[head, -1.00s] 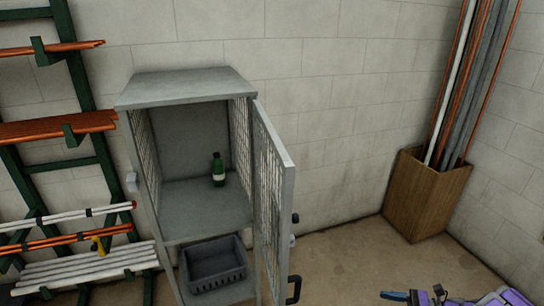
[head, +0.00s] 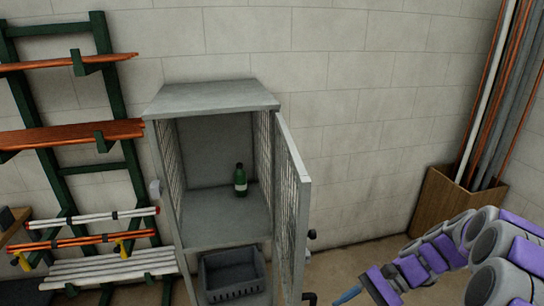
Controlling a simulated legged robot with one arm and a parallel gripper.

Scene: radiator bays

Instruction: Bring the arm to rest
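My arm shows at the lower right of the head view, with purple and grey links folded across the corner. My gripper (head: 348,296) is at the bottom edge, where only a small blue tip shows. The rest of it is cut off or hidden, so I cannot tell if it is open or shut. The gripper is to the right of the grey cabinet (head: 212,98) and apart from its door in the picture.
The cabinet's mesh door (head: 291,215) stands open. A green bottle (head: 240,180) is upright on the upper shelf, and a dark crate (head: 234,292) sits below. A pipe rack (head: 117,125) is at left. A wooden box (head: 436,200) of pipes stands at right.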

